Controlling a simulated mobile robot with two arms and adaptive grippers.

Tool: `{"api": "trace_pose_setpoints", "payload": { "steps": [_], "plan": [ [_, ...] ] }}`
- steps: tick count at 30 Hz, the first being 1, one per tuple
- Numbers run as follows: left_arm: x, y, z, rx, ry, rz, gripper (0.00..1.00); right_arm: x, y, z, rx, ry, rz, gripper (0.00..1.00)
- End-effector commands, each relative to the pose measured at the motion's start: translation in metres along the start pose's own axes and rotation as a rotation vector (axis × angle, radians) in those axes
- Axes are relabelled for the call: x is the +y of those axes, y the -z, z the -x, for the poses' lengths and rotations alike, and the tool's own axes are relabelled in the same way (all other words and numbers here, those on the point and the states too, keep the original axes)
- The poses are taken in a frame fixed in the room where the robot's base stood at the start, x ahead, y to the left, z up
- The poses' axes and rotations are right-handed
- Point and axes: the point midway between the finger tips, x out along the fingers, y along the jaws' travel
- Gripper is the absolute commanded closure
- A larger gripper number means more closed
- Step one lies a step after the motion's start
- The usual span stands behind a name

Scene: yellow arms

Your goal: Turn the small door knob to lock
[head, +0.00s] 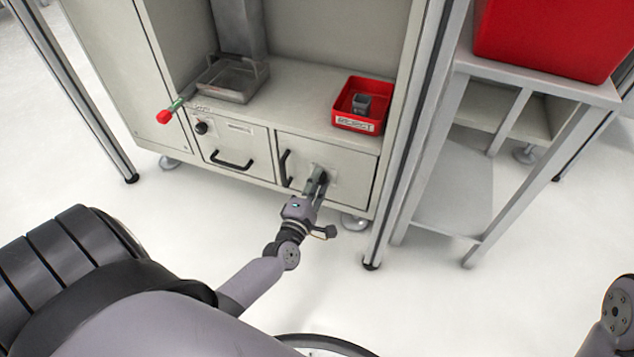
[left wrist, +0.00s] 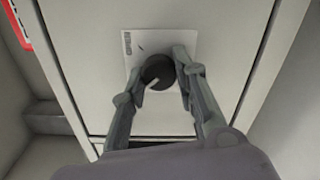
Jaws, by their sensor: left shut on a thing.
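The small black door knob (left wrist: 158,72) has a pale pointer line and sits on a white label plate (left wrist: 150,45) on the right cabinet door (head: 345,162). In the head view the knob is mostly hidden by my gripper. My left gripper (head: 319,178) reaches the door from the front. In the left wrist view its two fingers (left wrist: 163,80) stand on either side of the knob and are shut on it. My right gripper is not in view; only a part of my right arm shows at the lower right edge.
The left door (head: 238,148) has its own black knob (head: 201,127) and a black handle (head: 232,163). The right door's handle (head: 285,168) is left of my gripper. Above is a red tray (head: 375,90) with a grey block. A metal frame post (head: 405,140) stands right.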

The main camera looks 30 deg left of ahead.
Motion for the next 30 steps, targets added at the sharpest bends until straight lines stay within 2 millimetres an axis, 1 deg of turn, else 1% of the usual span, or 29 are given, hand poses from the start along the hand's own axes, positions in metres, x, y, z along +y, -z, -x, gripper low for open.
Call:
{"api": "trace_pose_setpoints", "payload": {
  "steps": [6,18,19,27,30],
  "plan": [
    [0.0005,0.0011,-0.0006,0.001,-0.002,0.036,1.0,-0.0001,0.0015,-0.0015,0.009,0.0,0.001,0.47],
    [0.0006,0.001,-0.0007,0.002,-0.002,0.042,1.0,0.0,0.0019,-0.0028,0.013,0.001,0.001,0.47],
    [0.0006,0.001,-0.0007,0.002,-0.002,0.042,0.72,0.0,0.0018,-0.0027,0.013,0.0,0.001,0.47],
    [0.0002,0.0004,-0.0003,0.001,-0.001,0.041,0.54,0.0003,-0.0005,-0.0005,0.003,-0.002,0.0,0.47],
    [0.0001,0.0003,-0.0002,0.0,0.0,0.04,0.53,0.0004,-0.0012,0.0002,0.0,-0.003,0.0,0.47]
  ]
}}
